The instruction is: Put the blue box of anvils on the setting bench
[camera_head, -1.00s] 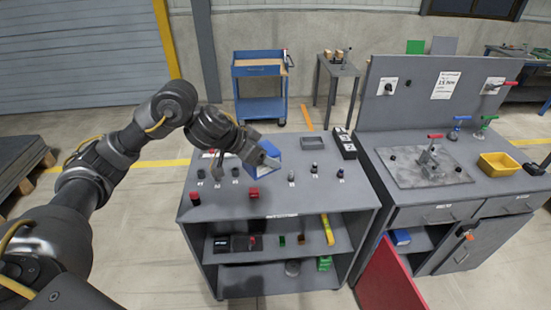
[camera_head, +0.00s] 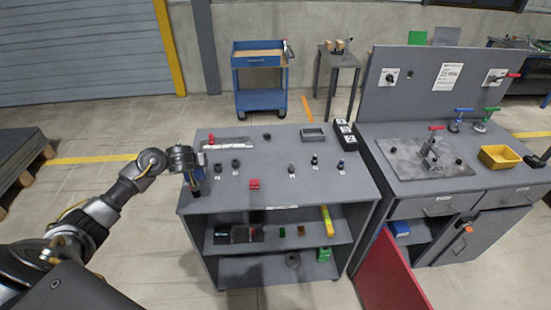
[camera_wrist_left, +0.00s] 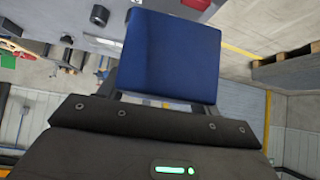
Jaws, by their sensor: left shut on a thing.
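My left gripper (camera_head: 193,184) is at the left edge of the middle grey bench (camera_head: 225,190) in the head view. It is shut on a blue box (camera_wrist_left: 172,55), which fills the upper middle of the left wrist view between the fingers. In the head view the box is mostly hidden by the gripper. The right grey bench (camera_head: 395,185) has a back panel, a clamp plate and drawers. I cannot read which bench is labelled the setting bench. My right gripper is not in view.
The middle bench top carries several small dark knobs, a red block (camera_head: 254,184), a grey tray (camera_head: 313,135) and a black holder (camera_head: 345,135). A yellow bin (camera_head: 499,158) sits on the right bench. A red panel (camera_head: 390,275) stands open below. A blue cart (camera_head: 260,80) is behind.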

